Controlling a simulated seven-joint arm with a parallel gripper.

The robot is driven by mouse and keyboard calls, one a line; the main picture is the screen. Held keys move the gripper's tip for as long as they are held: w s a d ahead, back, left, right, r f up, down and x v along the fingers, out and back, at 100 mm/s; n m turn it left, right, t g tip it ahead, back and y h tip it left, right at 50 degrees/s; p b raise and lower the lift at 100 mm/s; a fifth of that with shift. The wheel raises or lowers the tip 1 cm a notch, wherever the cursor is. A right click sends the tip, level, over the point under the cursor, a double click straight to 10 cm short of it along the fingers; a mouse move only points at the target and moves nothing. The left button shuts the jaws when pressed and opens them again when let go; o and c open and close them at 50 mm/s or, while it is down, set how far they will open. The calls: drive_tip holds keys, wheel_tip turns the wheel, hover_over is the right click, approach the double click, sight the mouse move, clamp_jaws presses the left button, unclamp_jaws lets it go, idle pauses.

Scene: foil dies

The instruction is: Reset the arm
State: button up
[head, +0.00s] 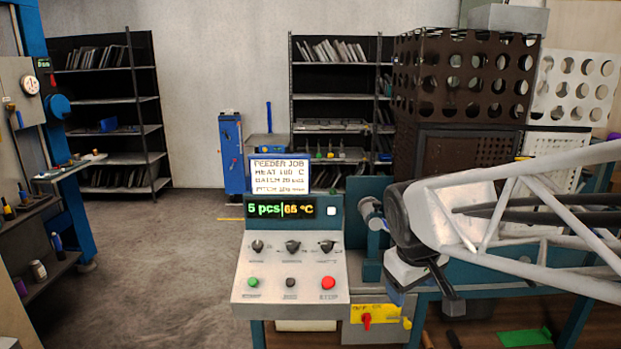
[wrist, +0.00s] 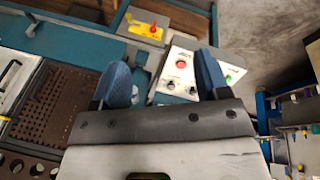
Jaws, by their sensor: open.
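My gripper (wrist: 162,82) shows in the wrist view with its two blue fingers spread wide apart and nothing between them. In the head view my white arm reaches in from the right, and its dark wrist end is just right of the control panel (head: 291,268). The panel has three dark knobs in a row, with a green button, a dark button and a red button below. The panel also shows beyond the fingers in the wrist view (wrist: 187,91).
A job card (head: 280,174) stands above the display. A yellow plate with a red switch (head: 366,320) sits below my wrist. A tall dark perforated cage (head: 464,90) stands behind my arm. Shelves line the back wall. The floor (head: 150,260) left of the panel is clear.

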drive_tip(key=s+f+m, duration=0.1)
drive_tip(key=s+m, duration=0.1)
drive_tip(key=s, duration=0.5)
drive_tip(key=s+f+m+y, duration=0.1)
drive_tip(key=s+m, duration=0.2)
drive_tip(key=s, duration=0.4)
drive_tip(key=shift+s+d+f, duration=0.2)
drive_tip(key=shift+s+f, duration=0.1)
drive_tip(key=shift+f, duration=0.05)
